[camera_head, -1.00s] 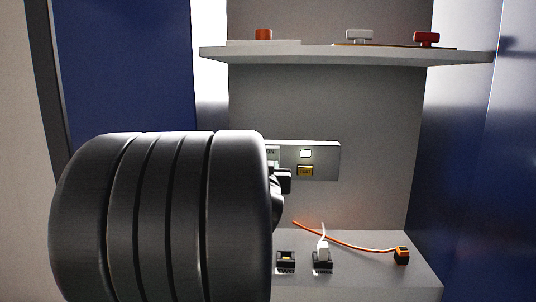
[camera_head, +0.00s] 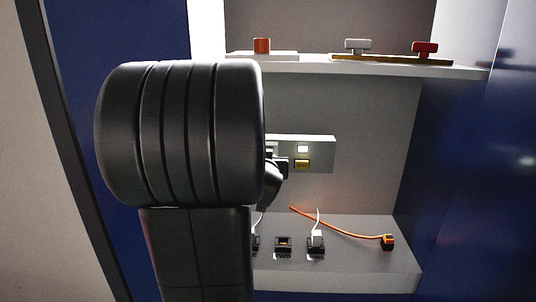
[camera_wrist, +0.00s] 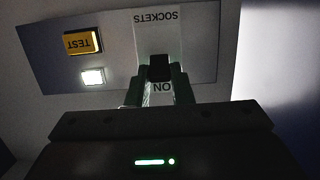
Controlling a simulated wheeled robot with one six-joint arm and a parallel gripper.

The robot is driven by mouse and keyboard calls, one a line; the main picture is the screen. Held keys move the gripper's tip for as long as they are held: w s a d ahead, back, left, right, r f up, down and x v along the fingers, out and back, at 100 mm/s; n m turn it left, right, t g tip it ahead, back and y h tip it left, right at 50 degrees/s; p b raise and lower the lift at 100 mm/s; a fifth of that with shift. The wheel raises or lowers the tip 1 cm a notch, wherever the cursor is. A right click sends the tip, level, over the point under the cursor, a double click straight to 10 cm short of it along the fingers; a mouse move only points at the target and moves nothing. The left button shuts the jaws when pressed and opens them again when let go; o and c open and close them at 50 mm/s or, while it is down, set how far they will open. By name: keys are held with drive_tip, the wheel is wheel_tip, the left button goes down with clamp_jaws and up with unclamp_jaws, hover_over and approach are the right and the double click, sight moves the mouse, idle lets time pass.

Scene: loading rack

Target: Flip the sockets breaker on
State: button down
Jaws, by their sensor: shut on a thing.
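The sockets breaker panel (camera_head: 320,143) is a pale plate on the back wall, partly hidden by my arm in the head view. In the wrist view the panel (camera_wrist: 110,45) appears upside down, with the words SOCKETS and ON. The dark breaker lever (camera_wrist: 159,68) is between my fingertips, right beside the ON mark. My gripper (camera_wrist: 160,76) is shut on this lever. In the head view my gripper (camera_head: 281,168) is at the panel's left part, and the lever is not clearly seen there.
A lit white lamp (camera_head: 303,149) and a yellow TEST button (camera_head: 302,164) are on the panel. Below, a ledge (camera_head: 350,282) holds sockets, a white plug (camera_head: 316,238) and an orange cable (camera_head: 340,233). A shelf (camera_head: 400,69) with knobs juts out above.

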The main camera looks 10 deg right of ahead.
idle(0.4)
drive_tip(key=c, duration=1.3)
unclamp_jaws()
drive_tip(key=shift+p+v, duration=1.75)
drive_tip(key=shift+v, duration=5.15)
drive_tip(key=shift+w+d, duration=0.1)
drive_tip(key=shift+w, duration=0.05)
drive_tip(key=b+x, duration=0.3)
drive_tip(key=x, duration=1)
drive_tip(key=shift+w+f, duration=0.1)
drive_tip(key=shift+w, duration=0.2)
drive_tip(key=shift+s, duration=0.1)
